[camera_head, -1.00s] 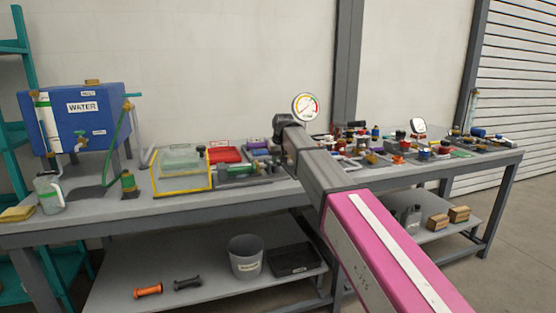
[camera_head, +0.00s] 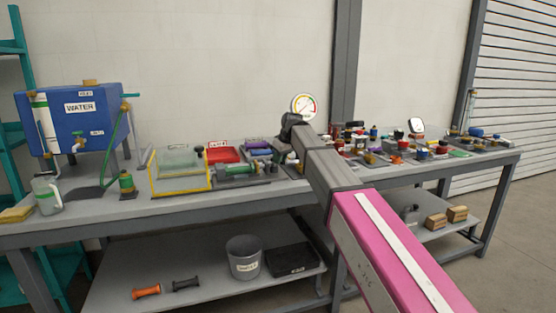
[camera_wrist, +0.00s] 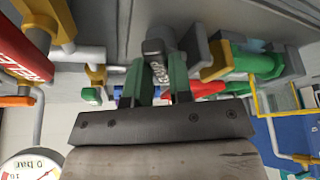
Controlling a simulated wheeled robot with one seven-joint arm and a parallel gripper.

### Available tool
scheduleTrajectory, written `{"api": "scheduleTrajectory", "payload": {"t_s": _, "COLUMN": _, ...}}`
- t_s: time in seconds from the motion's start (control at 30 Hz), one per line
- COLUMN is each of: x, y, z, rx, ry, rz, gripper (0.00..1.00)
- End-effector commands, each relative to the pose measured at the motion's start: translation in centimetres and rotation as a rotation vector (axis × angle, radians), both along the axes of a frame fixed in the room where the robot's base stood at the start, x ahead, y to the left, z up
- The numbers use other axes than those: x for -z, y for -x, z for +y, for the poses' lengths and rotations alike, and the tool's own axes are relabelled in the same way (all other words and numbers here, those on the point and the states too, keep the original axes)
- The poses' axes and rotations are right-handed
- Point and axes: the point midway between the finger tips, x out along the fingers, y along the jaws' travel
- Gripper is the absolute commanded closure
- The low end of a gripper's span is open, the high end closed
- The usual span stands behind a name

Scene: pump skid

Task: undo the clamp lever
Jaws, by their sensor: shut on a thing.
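The lever's base and pivot are hidden or unclear. In the head view the lever is hidden behind my arm's end, which reaches over the middle of the bench.
A pressure gauge (camera_head: 303,107) stands close by my wrist. Green and brass pipe fittings (camera_wrist: 240,62) sit close to the right of the fingers, and a red labelled part (camera_wrist: 22,52) to the left. A yellow-framed tray (camera_head: 182,191) and blue water tank (camera_head: 75,115) stand further left.

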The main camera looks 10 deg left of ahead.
Motion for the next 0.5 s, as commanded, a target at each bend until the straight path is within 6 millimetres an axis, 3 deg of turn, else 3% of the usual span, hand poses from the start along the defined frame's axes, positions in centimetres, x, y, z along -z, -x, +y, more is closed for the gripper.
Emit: {"api": "scheduleTrajectory", "payload": {"t_s": 0.5, "x": -0.1, "y": -1.9, "z": -0.4, "rx": -0.492, "ry": -0.001, "rz": 0.001, "gripper": 1.00}}
